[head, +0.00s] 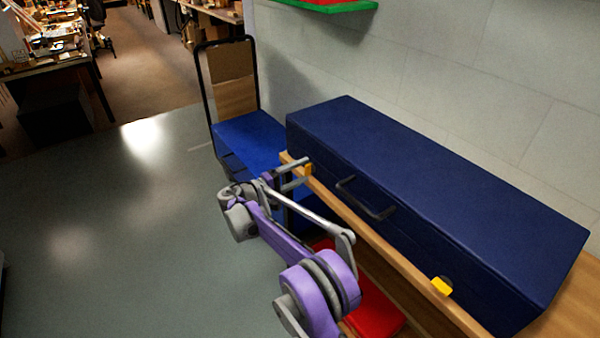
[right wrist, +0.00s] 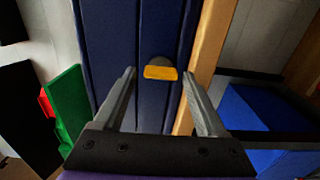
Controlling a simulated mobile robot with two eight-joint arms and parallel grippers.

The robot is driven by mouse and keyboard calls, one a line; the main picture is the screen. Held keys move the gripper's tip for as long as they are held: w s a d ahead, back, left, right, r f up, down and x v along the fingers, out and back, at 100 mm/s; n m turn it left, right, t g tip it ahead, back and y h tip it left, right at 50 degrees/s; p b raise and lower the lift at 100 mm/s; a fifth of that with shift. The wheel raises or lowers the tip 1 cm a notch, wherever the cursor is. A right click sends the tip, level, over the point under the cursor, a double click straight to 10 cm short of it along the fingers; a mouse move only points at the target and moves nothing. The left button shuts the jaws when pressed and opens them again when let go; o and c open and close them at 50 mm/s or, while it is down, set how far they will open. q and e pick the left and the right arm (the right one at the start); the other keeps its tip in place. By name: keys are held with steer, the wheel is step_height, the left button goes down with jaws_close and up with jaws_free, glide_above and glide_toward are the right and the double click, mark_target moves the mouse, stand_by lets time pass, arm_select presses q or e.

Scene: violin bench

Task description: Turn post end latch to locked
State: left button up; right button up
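A long dark blue case (head: 420,190) lies closed on a wooden bench, with a dark handle (head: 366,198) on its front. A yellow latch (head: 308,169) sits at its far left end; it also shows in the right wrist view (right wrist: 160,73), its tab lying across the picture below a dark round base. A second yellow latch (head: 441,286) is at the near right end. My right gripper (head: 304,171) is open at the far left latch. In the right wrist view its fingers (right wrist: 158,76) stand either side of the latch, with gaps showing. My left gripper is out of view.
The bench's wooden edge (head: 385,250) runs along the case front. A blue trolley (head: 250,138) with an upright black frame stands beyond the far end. A red object (head: 375,308) lies below the bench edge. A green shelf (head: 330,5) is on the wall. Floor at left is clear.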

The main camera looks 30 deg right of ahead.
stand_by(0.3)
steer(key=m+b, duration=0.2)
steer(key=m, duration=1.5)
steer(key=shift+s+m, duration=0.15)
steer(key=shift+m, duration=0.25)
steer(key=s+a+p, duration=0.1)
steer(key=a+p, duration=0.1)
steer(key=a, duration=0.9)
steer(key=s+d+r+n+y+p, duration=0.3)
steer(key=s+r+n+y+p, duration=0.35)
steer(key=s+r, duration=0.35)
steer(key=s+a+r+n+y+p, duration=0.1)
steer(key=s+n+y+p, duration=0.1)
steer(key=s, duration=0.5)
steer(key=s+a+r+n+t+y+p, duration=0.1)
steer(key=s+a+n+y+p, duration=0.1)
steer(key=s, duration=0.5)
steer(key=shift+s+a+n+y+p, duration=0.3)
steer(key=shift+n+y+p, duration=0.4)
steer(key=shift+p, duration=0.55)
